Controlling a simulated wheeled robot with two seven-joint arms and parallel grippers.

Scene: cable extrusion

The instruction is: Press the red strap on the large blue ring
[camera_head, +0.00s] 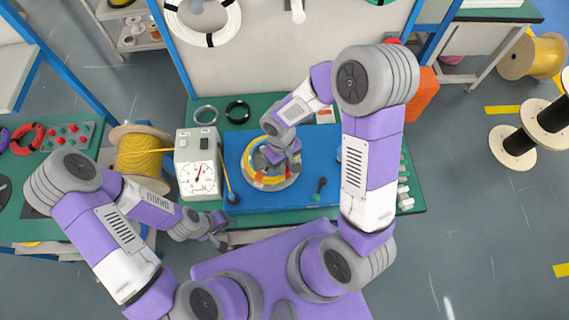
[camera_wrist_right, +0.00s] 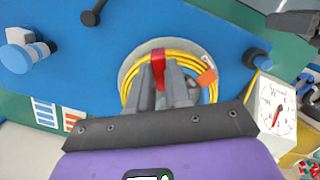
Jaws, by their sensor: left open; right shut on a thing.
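A coil of yellow cable (camera_head: 249,172) lies on a round grey holder on the blue mat; it also shows in the right wrist view (camera_wrist_right: 130,75). My right gripper (camera_head: 275,156) is over the coil's far side, pointing down. In the right wrist view its fingers (camera_wrist_right: 159,72) are shut on a red strap (camera_wrist_right: 159,60) at the coil. Whether the strap touches the cable is hard to tell. An orange-red tag (camera_wrist_right: 207,77) sits on the coil's right side there. My left gripper (camera_head: 220,238) is open and empty near the table's front edge. No large blue ring is distinguishable.
A white gauge box (camera_head: 197,165) and a yellow cable spool (camera_head: 143,155) stand left of the mat (camera_head: 310,150). A dark-handled tool (camera_head: 319,188) lies right of the coil. Two rings (camera_head: 237,112) lie behind the mat. An orange-red box (camera_head: 423,92) is at the right.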

